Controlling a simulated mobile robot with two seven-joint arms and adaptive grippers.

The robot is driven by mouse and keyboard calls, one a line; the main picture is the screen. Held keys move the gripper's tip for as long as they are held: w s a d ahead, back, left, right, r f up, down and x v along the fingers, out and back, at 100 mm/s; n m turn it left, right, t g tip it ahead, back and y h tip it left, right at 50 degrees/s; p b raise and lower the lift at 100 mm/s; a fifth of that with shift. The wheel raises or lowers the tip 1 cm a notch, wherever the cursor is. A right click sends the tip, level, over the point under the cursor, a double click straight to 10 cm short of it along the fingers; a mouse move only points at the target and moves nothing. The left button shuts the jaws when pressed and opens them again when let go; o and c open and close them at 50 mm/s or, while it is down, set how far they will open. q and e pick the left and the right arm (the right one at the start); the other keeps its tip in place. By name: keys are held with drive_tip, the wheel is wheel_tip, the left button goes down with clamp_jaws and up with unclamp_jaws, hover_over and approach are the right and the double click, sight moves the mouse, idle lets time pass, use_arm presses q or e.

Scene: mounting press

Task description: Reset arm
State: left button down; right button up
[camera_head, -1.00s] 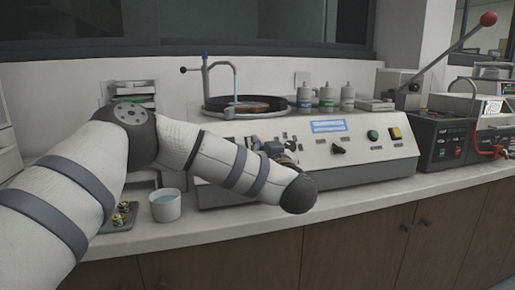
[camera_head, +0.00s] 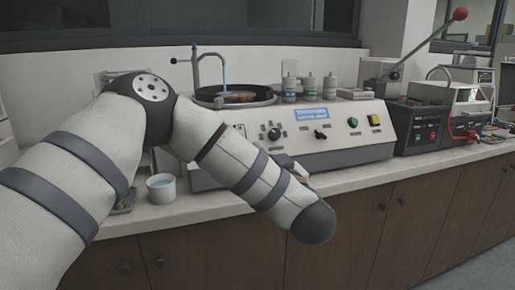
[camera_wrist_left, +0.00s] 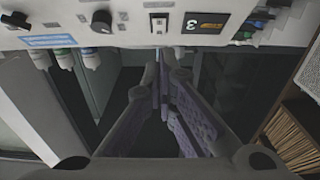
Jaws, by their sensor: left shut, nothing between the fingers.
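My left arm (camera_head: 225,155) comes in from the left and bends across the front of the counter. In the head view its forearm covers most of the left gripper. In the left wrist view my left gripper (camera_wrist_left: 160,62) points toward a control panel, with its fingers together and nothing between them. My right gripper is not in view.
A grey console (camera_head: 330,140) with knobs and a blue display stands on the counter, with a round polishing basin (camera_head: 236,98) and several bottles behind. A cup (camera_head: 161,188) stands at left. A lever machine (camera_head: 425,115) stands at right.

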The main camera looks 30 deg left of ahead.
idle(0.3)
use_arm(q)
drive_tip(key=s+d+f+m+t+h, duration=0.1)
drive_tip(key=d+f+m+h, duration=0.3)
drive_tip(key=f, duration=0.5)
drive_tip(key=s+d+f+m+t+h, duration=0.1)
drive_tip(key=s+d+f+m+h, duration=0.3)
drive_tip(key=f, duration=0.6)
drive_tip(key=s+d+f+m+g+h, duration=0.15)
drive_tip(key=s+f+g+h, duration=0.5)
drive_tip(key=f, duration=0.65)
drive_tip(key=s+f+g, duration=0.2)
drive_tip(key=s+f, duration=0.2)
drive_tip(key=s, duration=0.4)
drive_tip(key=s+f+g, duration=0.1)
drive_tip(key=s+f, duration=0.2)
drive_tip(key=s, duration=0.6)
drive_tip(key=s+a+g, duration=0.2)
drive_tip(key=s+g, duration=0.5)
drive_tip(key=s, duration=1.2)
drive_tip(key=shift+s+a+f+p, duration=0.15)
drive_tip(key=shift+s+a+p, duration=0.1)
drive_tip(key=shift+p, duration=0.15)
